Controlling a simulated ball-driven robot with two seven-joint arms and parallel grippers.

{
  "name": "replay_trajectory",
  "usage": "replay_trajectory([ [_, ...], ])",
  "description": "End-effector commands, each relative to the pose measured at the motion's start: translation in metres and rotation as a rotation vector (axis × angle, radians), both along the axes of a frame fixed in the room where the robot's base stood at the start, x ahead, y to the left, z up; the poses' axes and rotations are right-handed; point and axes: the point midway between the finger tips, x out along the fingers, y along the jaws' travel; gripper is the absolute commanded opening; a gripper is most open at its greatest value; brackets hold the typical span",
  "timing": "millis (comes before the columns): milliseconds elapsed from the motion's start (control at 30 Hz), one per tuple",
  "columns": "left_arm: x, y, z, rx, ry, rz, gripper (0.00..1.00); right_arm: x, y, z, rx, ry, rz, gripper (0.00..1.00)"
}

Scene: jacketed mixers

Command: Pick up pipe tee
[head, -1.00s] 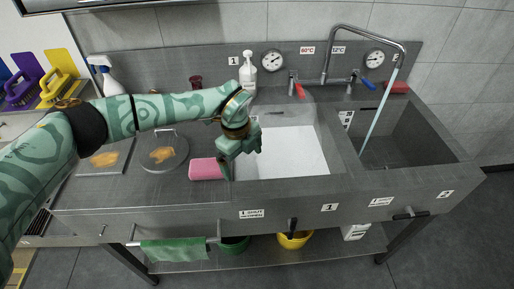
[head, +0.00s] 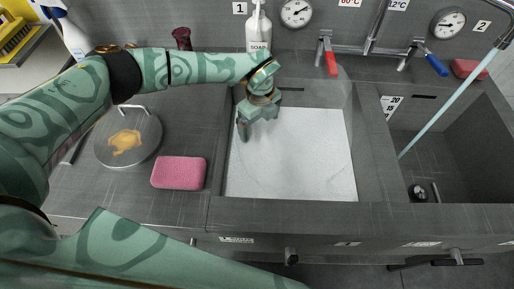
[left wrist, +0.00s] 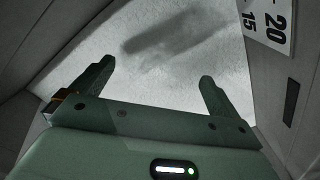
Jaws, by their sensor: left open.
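I cannot make out a pipe tee in either view. My left gripper (head: 250,133) hangs over the left basin, pointing down at the white, cloudy surface (head: 305,155) that fills it. In the left wrist view the two fingers (left wrist: 155,88) stand wide apart with nothing between them. Beyond the fingertips lies the pale, grainy surface, with a soft dark streak that looks like a shadow. Whatever lies beneath this surface is hidden. My right gripper is not in view.
A pink sponge (head: 179,173) and a round lid (head: 129,138) lie left of the basin. Behind stand a soap bottle (head: 258,30), a red-handled tap (head: 331,62) and gauges. The right basin (head: 470,150) is open, with a hose above it. Basin walls surround the gripper.

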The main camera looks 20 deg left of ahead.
Motion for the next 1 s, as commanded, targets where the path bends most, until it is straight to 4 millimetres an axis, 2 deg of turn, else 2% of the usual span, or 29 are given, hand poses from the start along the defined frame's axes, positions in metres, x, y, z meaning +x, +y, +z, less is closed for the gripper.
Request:
replay_trajectory([
  [33, -0.001, 0.0, -0.019, 0.001, 0.006, 0.001, 1.0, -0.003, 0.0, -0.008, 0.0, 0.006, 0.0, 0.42],
  [133, -0.001, 0.0, -0.038, 0.001, 0.005, 0.001, 1.0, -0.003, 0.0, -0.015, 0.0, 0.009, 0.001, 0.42],
  [467, 0.0, 0.0, -0.064, -0.001, 0.003, 0.001, 1.0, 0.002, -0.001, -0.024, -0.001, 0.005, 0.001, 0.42],
  [700, 0.0, 0.0, -0.105, 0.0, 0.004, 0.0, 1.0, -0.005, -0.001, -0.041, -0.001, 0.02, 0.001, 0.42],
  [933, 0.0, 0.0, -0.105, -0.001, 0.0, 0.0, 1.0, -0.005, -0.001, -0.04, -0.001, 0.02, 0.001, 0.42],
  [967, 0.0, 0.0, -0.105, -0.001, 0.0, 0.0, 0.97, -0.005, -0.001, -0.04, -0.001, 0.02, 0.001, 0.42],
  [1000, 0.0, 0.0, -0.105, -0.001, 0.0, 0.0, 0.86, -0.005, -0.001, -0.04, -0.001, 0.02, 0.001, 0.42],
])
